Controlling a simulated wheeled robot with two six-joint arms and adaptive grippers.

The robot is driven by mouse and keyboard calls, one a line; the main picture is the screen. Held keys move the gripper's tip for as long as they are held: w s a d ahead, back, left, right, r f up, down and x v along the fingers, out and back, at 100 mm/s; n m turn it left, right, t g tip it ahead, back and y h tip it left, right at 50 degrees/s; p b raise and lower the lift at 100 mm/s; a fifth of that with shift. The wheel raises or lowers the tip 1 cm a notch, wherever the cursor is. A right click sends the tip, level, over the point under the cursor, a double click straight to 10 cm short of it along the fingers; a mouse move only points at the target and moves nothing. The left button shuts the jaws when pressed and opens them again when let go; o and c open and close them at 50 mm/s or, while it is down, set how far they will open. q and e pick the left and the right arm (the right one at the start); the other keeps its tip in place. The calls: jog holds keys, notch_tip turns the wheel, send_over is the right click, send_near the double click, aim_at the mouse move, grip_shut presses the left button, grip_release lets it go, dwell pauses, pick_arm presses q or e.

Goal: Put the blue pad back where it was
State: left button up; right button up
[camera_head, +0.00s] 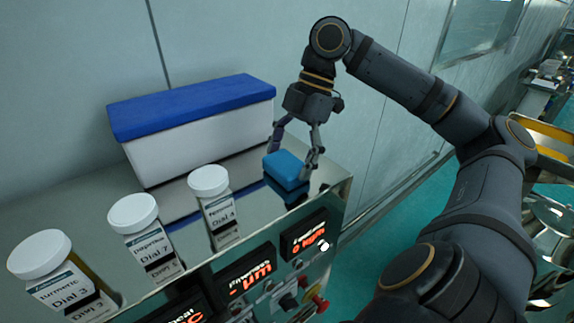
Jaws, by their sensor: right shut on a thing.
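The blue pad (286,168) is a small rounded block at the right end of the shiny metal top. My right gripper (294,166) comes down over it from above, with its two fingers on either side of the pad, shut on it. The pad is at or just above the metal surface, where its dark reflection shows; I cannot tell whether it touches. My left gripper is not in view.
A white box with a blue lid (195,110) stands behind, near the wall. Three white-capped jars, one of them the middle jar (140,235), stand along the front of the metal top (250,168). Below are red displays (250,278) and knobs, including a red one (318,303).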

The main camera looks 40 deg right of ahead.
jog(key=shift+s+d+f, duration=0.1)
jog(key=shift+s+d, duration=0.15)
jog(key=shift+s, duration=0.2)
jog(key=o, duration=0.9)
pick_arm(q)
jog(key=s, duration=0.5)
pick_arm(e)
jog(key=shift+o, duration=1.4)
jog(key=shift+w, duration=0.1)
jog(key=shift+w+a, duration=0.15)
jog(key=shift+w, duration=0.05)
jog(key=shift+s, duration=0.1)
jog(key=shift+r, duration=0.3)
pick_arm(q)
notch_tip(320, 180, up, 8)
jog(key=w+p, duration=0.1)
jog(key=p, duration=0.6)
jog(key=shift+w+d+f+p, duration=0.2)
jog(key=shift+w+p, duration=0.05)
jog(key=shift+p, duration=0.1)
pick_arm(e)
jog(key=v, duration=1.1)
jog(key=shift+d+r, duration=0.25)
jog(key=shift+r, duration=0.1)
